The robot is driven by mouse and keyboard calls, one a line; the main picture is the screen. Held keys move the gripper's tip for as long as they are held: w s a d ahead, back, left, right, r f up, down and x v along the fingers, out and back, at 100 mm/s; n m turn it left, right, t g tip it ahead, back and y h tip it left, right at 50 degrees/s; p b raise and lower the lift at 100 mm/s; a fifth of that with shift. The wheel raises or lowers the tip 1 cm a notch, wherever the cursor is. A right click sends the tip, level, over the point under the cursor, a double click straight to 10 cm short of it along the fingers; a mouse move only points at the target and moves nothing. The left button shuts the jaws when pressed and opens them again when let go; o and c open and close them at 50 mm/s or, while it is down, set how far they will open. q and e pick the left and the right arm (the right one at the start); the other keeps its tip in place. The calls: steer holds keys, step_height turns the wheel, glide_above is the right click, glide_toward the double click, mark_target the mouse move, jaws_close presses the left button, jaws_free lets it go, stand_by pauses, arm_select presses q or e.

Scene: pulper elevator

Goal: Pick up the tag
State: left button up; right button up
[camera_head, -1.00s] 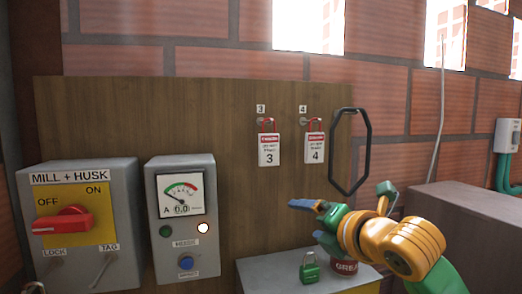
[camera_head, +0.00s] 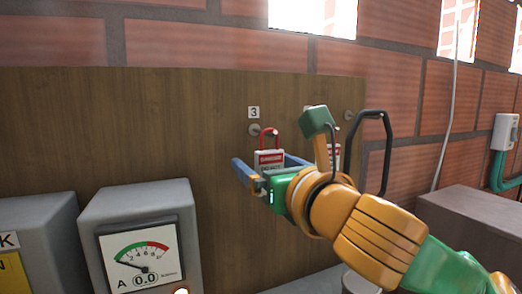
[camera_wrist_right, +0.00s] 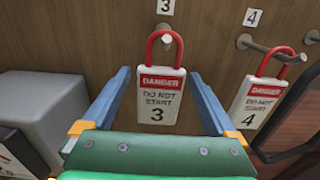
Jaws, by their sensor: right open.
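Tag 3 (camera_head: 268,160) is a white tag with a red DANGER band and a red shackle. It hangs from a peg on the wooden board, under the label 3; it also shows in the right wrist view (camera_wrist_right: 158,98). My right gripper (camera_head: 268,166) is open, its blue fingers to the left and right of tag 3 (camera_wrist_right: 160,90). Tag 4 (camera_wrist_right: 257,100) hangs on the peg to the right, outside the fingers. In the head view tag 4 is mostly hidden behind my right gripper. My left gripper is not in view.
A grey meter box (camera_head: 142,240) stands at the lower left, with another grey box (camera_head: 38,240) beside it. A black handle loop (camera_head: 388,150) is on the board's right side. A brown box surface (camera_head: 470,215) lies at the right.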

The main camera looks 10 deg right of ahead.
steer(key=shift+w+a, duration=0.1)
steer(key=shift+w, duration=0.55)
steer(key=shift+w+a+f, duration=0.1)
steer(key=shift+w+f, duration=0.15)
steer(key=shift+w, duration=0.25)
steer(key=shift+s+r, duration=0.1)
steer(key=shift+s, duration=0.25)
steer(key=c, duration=1.3)
steer(key=shift+c, duration=0.7)
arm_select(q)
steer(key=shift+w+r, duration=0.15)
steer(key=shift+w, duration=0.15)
arm_select(e)
steer(key=shift+w, duration=0.15)
